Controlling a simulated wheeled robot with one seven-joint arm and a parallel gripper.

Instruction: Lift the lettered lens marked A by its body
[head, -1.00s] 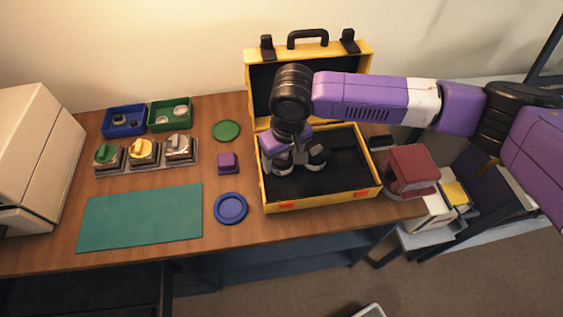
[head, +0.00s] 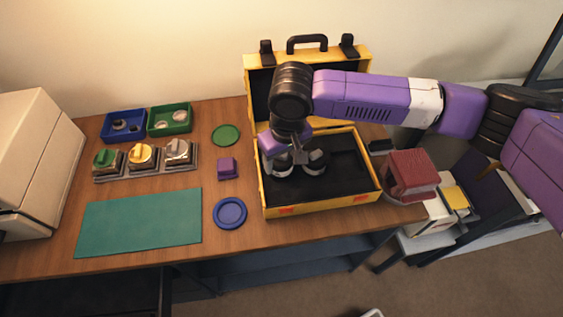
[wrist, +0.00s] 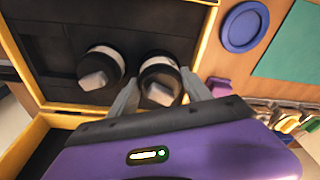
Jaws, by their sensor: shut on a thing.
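Two dark lenses with pale bands and grey blocks on top stand in the black-lined yellow case (head: 322,207). My gripper (head: 284,159) reaches down into the case and is shut on the body of the left lens (head: 279,169). In the wrist view my gripper (wrist: 161,94) has one finger on each side of this held lens (wrist: 159,70). The other lens (head: 316,163) stands close beside it, outside the fingers; it also shows in the wrist view (wrist: 101,68). No letter is readable on either lens, so I cannot tell which is A.
The case lid (head: 257,90) stands open behind. Left of the case are a blue dish (head: 230,213), a purple block (head: 227,168) and a green disc (head: 226,135). Farther left are a green mat (head: 138,223), three knobbed blocks and two trays. A maroon object (head: 411,174) stands at right.

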